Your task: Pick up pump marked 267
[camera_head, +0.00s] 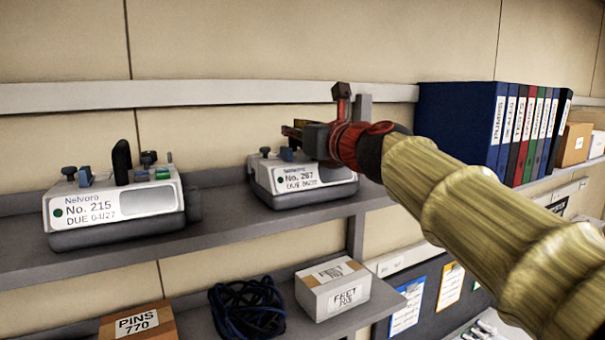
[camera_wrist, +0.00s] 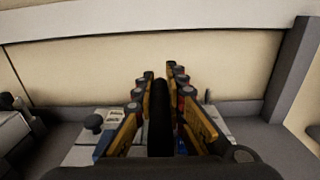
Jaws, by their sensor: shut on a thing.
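The pump marked No. 267 (camera_head: 300,180) is a white and grey box with a green dot and a label, standing on the upper shelf in the head view. My gripper (camera_head: 298,133) reaches it from the right, above its top. In the wrist view the two fingers (camera_wrist: 161,95) are shut on the pump's upright black handle (camera_wrist: 160,120), with the pump's pale top (camera_wrist: 80,153) below them. In the head view my gripper hides most of the handle. The pump appears level, and I see no clear gap under it.
A similar pump marked No. 215 (camera_head: 115,205) stands to the left on the same shelf (camera_head: 225,222). On the lower shelf are a PINS box (camera_head: 140,322), a dark coiled cable (camera_head: 246,308) and a FEET box (camera_head: 333,287).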

